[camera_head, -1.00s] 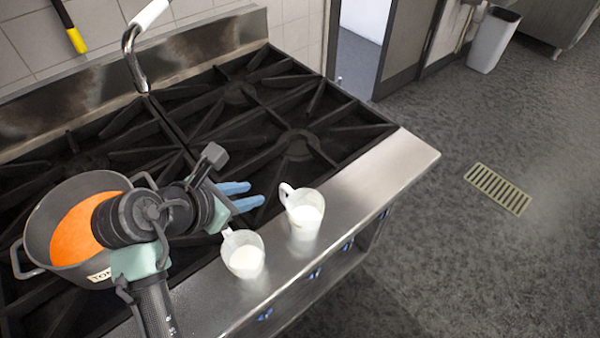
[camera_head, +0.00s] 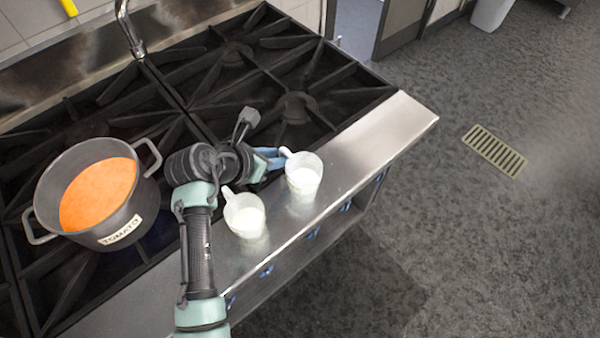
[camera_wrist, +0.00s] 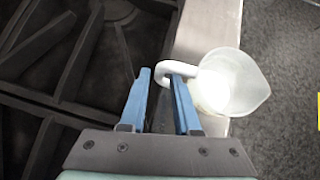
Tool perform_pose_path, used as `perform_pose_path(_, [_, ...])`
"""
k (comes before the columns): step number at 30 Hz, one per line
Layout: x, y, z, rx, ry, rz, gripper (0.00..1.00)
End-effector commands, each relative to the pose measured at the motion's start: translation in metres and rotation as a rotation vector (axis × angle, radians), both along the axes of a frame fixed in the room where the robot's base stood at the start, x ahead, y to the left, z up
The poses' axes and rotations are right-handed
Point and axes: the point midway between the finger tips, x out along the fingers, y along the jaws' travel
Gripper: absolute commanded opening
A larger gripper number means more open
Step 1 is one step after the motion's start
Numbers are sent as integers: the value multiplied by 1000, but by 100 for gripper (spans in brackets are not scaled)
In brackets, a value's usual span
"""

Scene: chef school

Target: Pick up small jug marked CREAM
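Two small whitish jugs with white contents stand on the steel front ledge of the stove. The farther jug (camera_head: 304,178) has its handle towards my gripper (camera_head: 277,158); the nearer jug (camera_head: 244,217) stands to its lower left. No marking is legible on either. In the wrist view, my gripper (camera_wrist: 160,84) has its two blue fingers apart. The handle of the farther jug (camera_wrist: 235,88) reaches to the fingertips, its end lying in line with the gap. I cannot tell whether they touch.
A dark pot (camera_head: 125,233) of orange soup, labelled TOMATO, sits on the stove at left. Black burner grates (camera_head: 230,85) lie beside and behind my gripper. The steel ledge (camera_head: 375,140) is clear beyond the farther jug and drops to the floor at right.

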Motion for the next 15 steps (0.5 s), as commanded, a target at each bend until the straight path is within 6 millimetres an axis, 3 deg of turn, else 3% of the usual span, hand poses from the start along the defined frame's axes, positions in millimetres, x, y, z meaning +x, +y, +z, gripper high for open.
perform_pose_path(6, [14, -12, -16, 1, 0, -1, 31])
perform_pose_path(14, [15, -13, -18, 0, 0, 1, 31])
perform_pose_path(15, [15, -13, -18, 1, 0, 1, 25])
